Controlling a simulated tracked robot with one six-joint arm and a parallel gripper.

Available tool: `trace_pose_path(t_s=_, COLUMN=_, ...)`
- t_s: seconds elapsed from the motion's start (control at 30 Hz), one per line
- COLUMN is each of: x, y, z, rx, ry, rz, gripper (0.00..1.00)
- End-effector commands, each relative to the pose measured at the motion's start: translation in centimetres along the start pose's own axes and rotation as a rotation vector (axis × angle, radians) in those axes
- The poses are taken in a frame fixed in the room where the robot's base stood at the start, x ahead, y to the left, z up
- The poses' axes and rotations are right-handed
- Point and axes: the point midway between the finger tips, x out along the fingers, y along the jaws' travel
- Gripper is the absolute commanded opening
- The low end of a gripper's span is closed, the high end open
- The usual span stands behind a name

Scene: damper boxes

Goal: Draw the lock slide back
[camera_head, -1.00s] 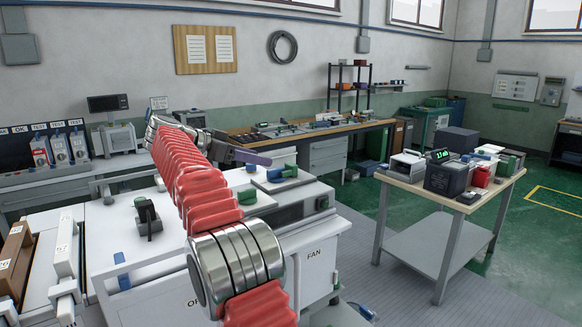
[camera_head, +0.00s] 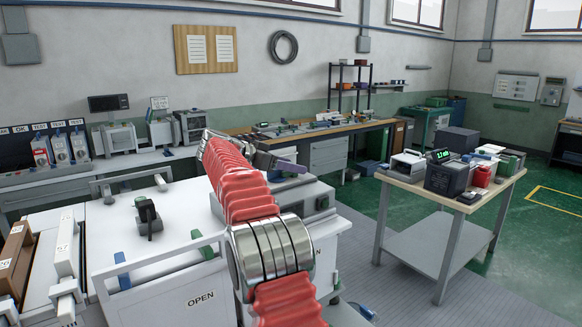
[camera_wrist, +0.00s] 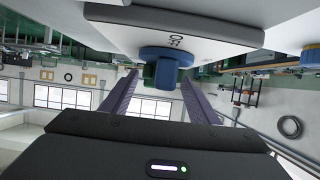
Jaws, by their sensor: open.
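My gripper (camera_head: 290,163) is at the far end of my red-sleeved arm, over the back part of the white damper boxes. In the wrist view its two purple fingers (camera_wrist: 160,82) are open, one on each side of a blue round knob (camera_wrist: 163,68) with a dark green part beside it. The knob is under a white plate (camera_wrist: 180,30) with a dark mark. I cannot tell whether the fingers touch the knob. In the head view my arm partly hides this area. I cannot tell which part is the lock slide.
The near white box (camera_head: 180,298) reads OPEN and carries a black knob (camera_head: 148,212), a green tab (camera_head: 203,243) and a blue tab (camera_head: 121,270). A cart (camera_head: 405,187) with instruments stands at right, with floor between. A workbench (camera_head: 325,134) runs along the back.

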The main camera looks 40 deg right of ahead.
Motion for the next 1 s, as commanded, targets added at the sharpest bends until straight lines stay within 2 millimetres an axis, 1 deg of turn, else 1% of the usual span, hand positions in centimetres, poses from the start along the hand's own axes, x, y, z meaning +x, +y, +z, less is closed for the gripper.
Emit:
trace_pose_path(t_s=0.1, x=0.62, y=0.01, z=0.0, rx=0.0, ry=0.0, rz=0.0, gripper=0.55)
trace_pose_path(t_s=0.37, x=0.81, y=0.03, z=-0.03, rx=0.0, ry=0.0, rz=0.0, gripper=0.55)
trace_pose_path(t_s=0.4, x=0.81, y=0.03, z=-0.03, rx=0.0, ry=0.0, rz=0.001, gripper=0.53)
trace_pose_path(t_s=1.0, x=0.78, y=0.02, z=-0.04, rx=0.0, ry=0.0, rz=0.0, gripper=0.11)
